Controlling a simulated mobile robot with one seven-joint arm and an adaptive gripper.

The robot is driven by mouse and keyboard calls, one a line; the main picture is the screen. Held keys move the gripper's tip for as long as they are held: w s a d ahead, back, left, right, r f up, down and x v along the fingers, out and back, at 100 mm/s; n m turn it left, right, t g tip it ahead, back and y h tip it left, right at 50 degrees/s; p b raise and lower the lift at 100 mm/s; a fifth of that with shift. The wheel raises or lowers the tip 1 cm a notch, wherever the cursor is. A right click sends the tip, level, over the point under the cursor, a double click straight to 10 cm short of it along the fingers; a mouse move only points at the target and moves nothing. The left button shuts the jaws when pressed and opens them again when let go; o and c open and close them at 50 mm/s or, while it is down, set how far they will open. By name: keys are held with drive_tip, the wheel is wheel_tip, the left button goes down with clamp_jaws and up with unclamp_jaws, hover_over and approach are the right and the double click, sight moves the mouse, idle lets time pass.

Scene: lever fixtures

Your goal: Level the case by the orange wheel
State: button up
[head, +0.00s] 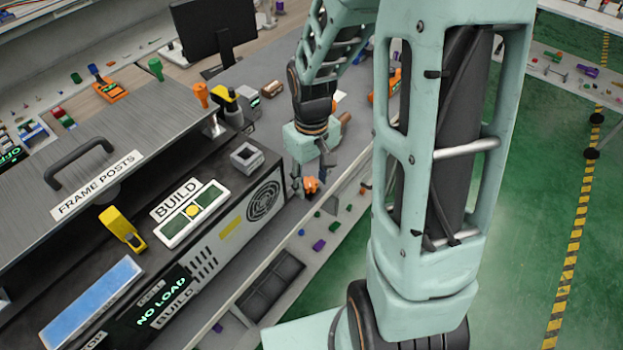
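The case (225,235) is a long dark and grey machine with a round vent grille and a panel reading "NO LOAD". It runs diagonally across the left half of the head view. The orange wheel (311,185) is a small orange piece by the case's right end, just beyond the vent. My gripper (309,178) points down at the orange wheel, with its dark fingers close around or beside it. Contact and finger gap are too small to make out. A white-framed green strip with a yellow disc (193,211) lies on the case top beside a "BUILD" label.
A grey lid with a black handle (80,160) and "FRAME POSTS" label covers the left. A yellow lever (122,229) and a grey square block (247,157) sit on top. A monitor (215,28) stands behind. Small coloured parts lie on the bench; green floor is right.

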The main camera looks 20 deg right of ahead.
sight(311, 184)
wheel_tip(311, 184, up, 12)
idle(0.7)
idle(0.4)
